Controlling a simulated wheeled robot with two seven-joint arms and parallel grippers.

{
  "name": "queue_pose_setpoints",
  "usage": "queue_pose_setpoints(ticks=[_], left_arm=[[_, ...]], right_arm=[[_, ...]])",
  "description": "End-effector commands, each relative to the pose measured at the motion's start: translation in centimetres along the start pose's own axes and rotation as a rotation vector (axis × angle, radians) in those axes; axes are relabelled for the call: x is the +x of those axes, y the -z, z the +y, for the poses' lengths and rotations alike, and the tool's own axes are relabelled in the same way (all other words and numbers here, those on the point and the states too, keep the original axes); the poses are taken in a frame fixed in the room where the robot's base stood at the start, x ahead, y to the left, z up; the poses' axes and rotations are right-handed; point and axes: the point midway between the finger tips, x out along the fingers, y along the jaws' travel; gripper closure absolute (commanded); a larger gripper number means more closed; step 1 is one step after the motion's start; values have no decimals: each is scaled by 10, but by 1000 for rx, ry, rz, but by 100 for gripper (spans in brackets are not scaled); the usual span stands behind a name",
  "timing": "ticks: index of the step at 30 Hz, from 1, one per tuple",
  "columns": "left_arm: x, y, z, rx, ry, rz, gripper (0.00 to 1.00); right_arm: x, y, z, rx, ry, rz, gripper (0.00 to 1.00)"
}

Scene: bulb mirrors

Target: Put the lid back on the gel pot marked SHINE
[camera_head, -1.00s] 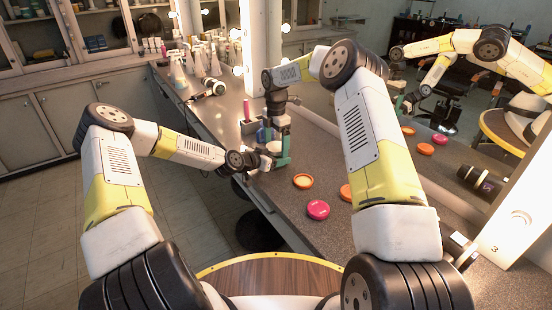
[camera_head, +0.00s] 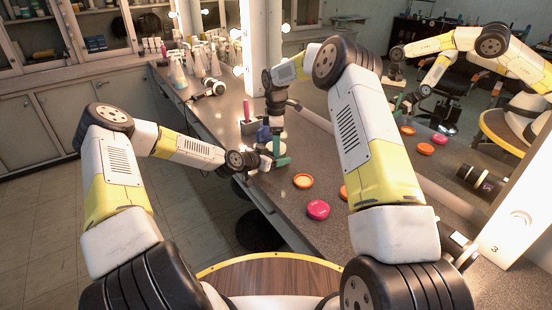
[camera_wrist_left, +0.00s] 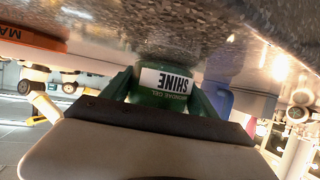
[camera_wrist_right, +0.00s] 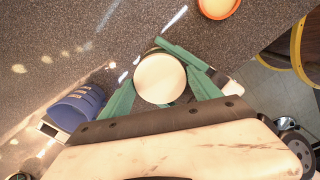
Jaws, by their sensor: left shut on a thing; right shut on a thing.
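The green SHINE gel pot (camera_wrist_left: 166,88) fills the left wrist view's middle, its label inverted there. My left gripper (camera_head: 270,160) is shut around the pot, on the counter side nearest me. A pale round disc (camera_wrist_right: 160,78), seemingly the pot's lid, lies between the green fingers of my right gripper (camera_wrist_right: 163,90). The disc also shows in the head view (camera_head: 274,147). My right gripper comes down from above, shut on the disc, directly over the pot. The seam between disc and pot is hidden, so I cannot tell how it is seated.
A blue container (camera_wrist_right: 76,106) stands close beside the grippers. An open orange pot (camera_head: 303,181), a pink round piece (camera_head: 318,210) and an orange disc (camera_head: 344,192) lie on the counter nearer me. A hair dryer (camera_head: 209,89) and several bottles stand farther back. The mirror is at the right.

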Motion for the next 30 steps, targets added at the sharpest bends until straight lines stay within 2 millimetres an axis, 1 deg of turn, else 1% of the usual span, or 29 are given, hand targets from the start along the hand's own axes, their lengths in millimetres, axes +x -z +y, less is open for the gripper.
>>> queue_pose_setpoints(ticks=[3,9,10,12,13,19,22,26,30], left_arm=[[0,0,0,0,0,0,100],[0,0,0,0,-1,0,100],[0,0,0,0,-1,0,100],[0,0,0,0,-1,0,100],[0,0,0,0,-1,0,100],[0,0,0,0,0,0,100],[0,0,0,0,0,0,100],[0,0,0,0,0,0,100],[0,0,0,0,0,0,100]], right_arm=[[0,0,0,27,-1,1,76],[0,0,0,24,-1,1,76],[0,0,0,23,-1,1,22],[0,0,0,23,-1,1,8],[0,0,0,22,0,1,6],[0,0,-1,21,2,1,6],[-2,0,-1,21,2,1,6],[-15,0,0,21,1,1,6],[-35,0,0,21,-1,0,6]])
